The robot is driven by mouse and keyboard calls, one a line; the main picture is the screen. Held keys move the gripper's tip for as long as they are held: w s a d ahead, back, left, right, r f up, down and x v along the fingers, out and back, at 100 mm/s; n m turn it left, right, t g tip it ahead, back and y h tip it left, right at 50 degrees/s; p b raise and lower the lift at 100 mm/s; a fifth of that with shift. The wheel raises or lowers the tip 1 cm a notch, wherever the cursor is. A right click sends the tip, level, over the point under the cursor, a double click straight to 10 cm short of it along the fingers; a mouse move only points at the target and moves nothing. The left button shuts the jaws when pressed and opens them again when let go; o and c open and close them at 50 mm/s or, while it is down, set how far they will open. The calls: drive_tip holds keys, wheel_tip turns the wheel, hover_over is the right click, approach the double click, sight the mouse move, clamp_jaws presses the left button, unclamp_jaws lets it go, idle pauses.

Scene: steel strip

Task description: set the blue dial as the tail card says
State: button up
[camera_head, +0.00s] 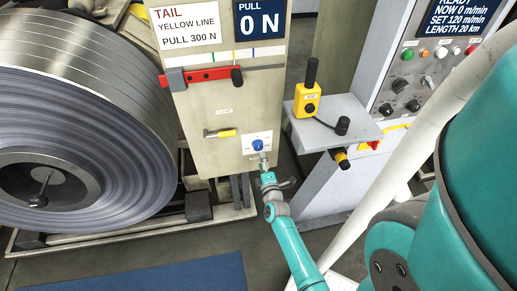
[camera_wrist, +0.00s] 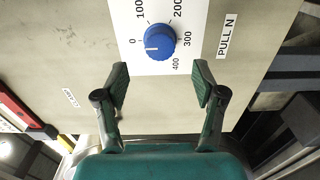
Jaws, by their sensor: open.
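The tail card (camera_head: 186,28) reads "TAIL, YELLOW LINE, PULL 300 N". The blue dial (camera_head: 257,145) sits low on the beige panel. In the wrist view the dial (camera_wrist: 160,42) has a scale from 0 to 400 marked PULL N, and its white mark points towards 0. The blue display (camera_head: 260,20) reads "PULL 0 N". My gripper (camera_wrist: 161,78) is open and empty, its two fingers apart on either side below the dial in the wrist view, not touching it. In the head view my gripper (camera_head: 264,160) is just below the dial.
A yellow-handled lever (camera_head: 221,133) marked CLAMP is left of the dial. A red bar (camera_head: 208,75) crosses the panel above. A grey shelf (camera_head: 345,125) with a yellow pendant (camera_head: 307,100) juts out at right. The steel coil (camera_head: 85,110) fills the left.

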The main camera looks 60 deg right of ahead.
sight(259, 148)
drive_tip(key=x, duration=0.7)
drive_tip(key=shift+w, duration=0.1)
drive_tip(key=c, duration=1.1)
drive_tip(key=shift+c, duration=0.2)
